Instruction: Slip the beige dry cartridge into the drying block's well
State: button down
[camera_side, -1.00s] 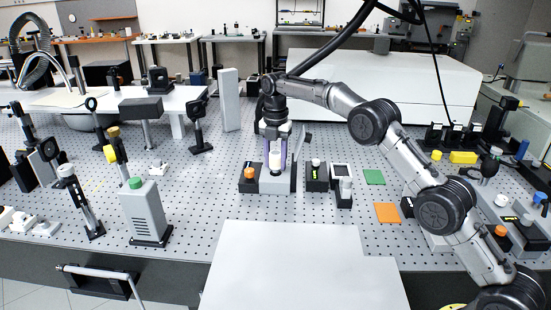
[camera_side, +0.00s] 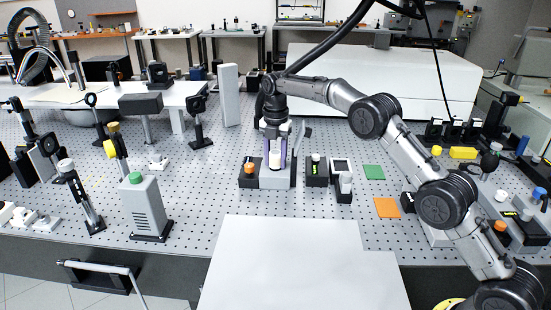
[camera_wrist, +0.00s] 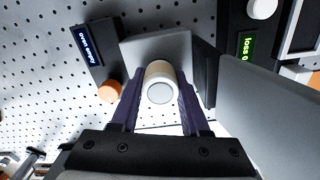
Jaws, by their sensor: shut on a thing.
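My gripper (camera_side: 275,157) points down, with its purple fingers shut on the beige cartridge (camera_side: 274,163). In the wrist view the cartridge (camera_wrist: 160,69) stands between the fingers (camera_wrist: 160,92), its pale round end facing the camera. Directly below is a grey block (camera_side: 274,181), which seems to be the drying block; it also shows in the wrist view (camera_wrist: 140,48). The cartridge lines up over or in this block. The well's mouth is hidden by the cartridge and fingers, so I cannot tell how deep the cartridge sits.
A black module with an orange knob (camera_side: 248,169) adjoins the block's left side. A black module with a white knob (camera_side: 316,172) and another with a white-framed screen (camera_side: 341,166) stand to the right. Green (camera_side: 374,172) and orange (camera_side: 387,208) pads lie farther right.

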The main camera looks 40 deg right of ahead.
jog(key=shift+f, duration=0.45)
jog(key=c, duration=0.7)
grip_release()
jog(key=o, duration=0.4)
jog(key=shift+s+f, duration=0.1)
jog(key=shift+f, duration=0.1)
jog(key=shift+r, duration=0.1)
notch_tip(320, 180, up, 7)
jog(key=shift+f, duration=0.1)
jog(key=shift+r, duration=0.6)
